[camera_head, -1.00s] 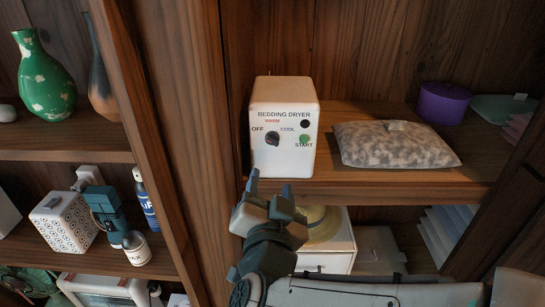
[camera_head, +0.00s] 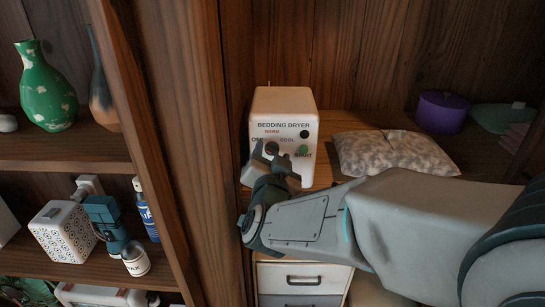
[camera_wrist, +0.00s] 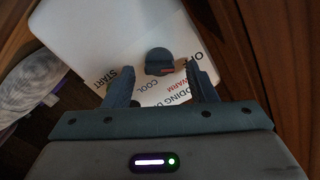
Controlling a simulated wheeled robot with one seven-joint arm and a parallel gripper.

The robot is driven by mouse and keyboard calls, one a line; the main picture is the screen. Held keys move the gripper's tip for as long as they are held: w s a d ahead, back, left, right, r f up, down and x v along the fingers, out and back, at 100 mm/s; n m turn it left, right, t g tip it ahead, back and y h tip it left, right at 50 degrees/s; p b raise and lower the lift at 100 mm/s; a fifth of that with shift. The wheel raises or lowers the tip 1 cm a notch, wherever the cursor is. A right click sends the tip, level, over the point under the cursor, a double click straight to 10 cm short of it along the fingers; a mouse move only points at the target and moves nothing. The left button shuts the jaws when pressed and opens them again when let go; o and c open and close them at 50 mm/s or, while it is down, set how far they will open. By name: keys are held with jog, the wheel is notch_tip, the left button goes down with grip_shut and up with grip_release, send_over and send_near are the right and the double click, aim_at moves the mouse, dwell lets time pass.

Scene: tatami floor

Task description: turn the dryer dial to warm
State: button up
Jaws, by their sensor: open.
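The bedding dryer (camera_head: 262,108) is a white box on the right-hand shelf, with OFF, WARM and COOL printed around a dark dial. In the head view the dial (camera_head: 271,148) is partly hidden by my gripper (camera_head: 272,156). In the wrist view the dial (camera_wrist: 159,57) shows between the two fingers of my gripper (camera_wrist: 160,70), which are spread with a gap on each side. A small red mark shows on the dial; I cannot tell exactly which word it faces. My gripper is open and holds nothing.
A green START button (camera_head: 303,150) and a black round spot (camera_head: 304,134) are right of the dial. A patterned cushion (camera_head: 390,152) lies right of the dryer, with a purple container (camera_head: 442,112) behind. A wooden upright (camera_head: 187,130) stands close on the left.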

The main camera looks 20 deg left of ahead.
jog(key=c, duration=1)
